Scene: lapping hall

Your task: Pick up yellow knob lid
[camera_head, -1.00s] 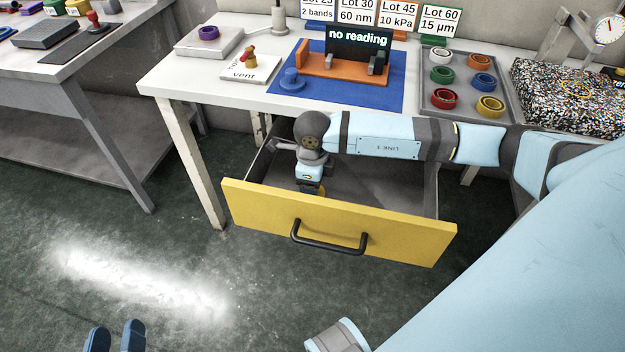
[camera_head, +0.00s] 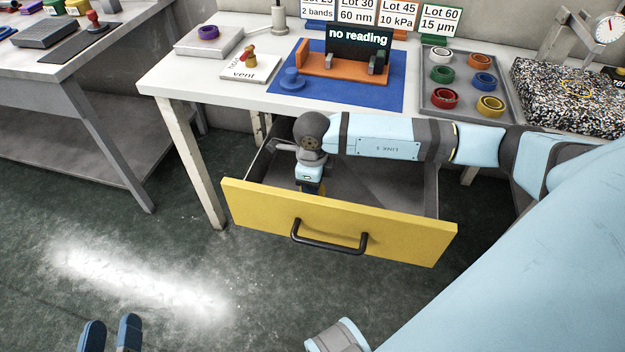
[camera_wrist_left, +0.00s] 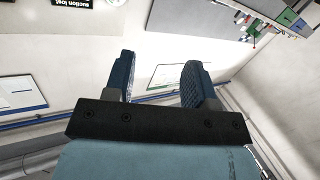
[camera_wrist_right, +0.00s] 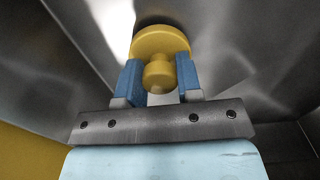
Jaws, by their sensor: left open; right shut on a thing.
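The yellow knob lid (camera_wrist_right: 160,42) shows in the right wrist view as a round yellow disc with a knob, inside the metal drawer. My right gripper (camera_wrist_right: 160,78) is shut on its knob, with one blue finger on each side. In the head view my right gripper (camera_head: 310,187) reaches down into the open drawer behind its yellow front (camera_head: 340,222), which hides most of the lid. My left gripper (camera_head: 110,335) is open and empty at the lower left of the head view, above the floor. Its two blue fingers stand apart in the left wrist view (camera_wrist_left: 160,82).
The white table (camera_head: 215,87) above the drawer holds a blue mat (camera_head: 385,100) with an orange fixture, a grey tray (camera_head: 460,112) of coloured rings, and a vent card (camera_head: 247,74). A speckled slab (camera_head: 560,98) stands at right.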

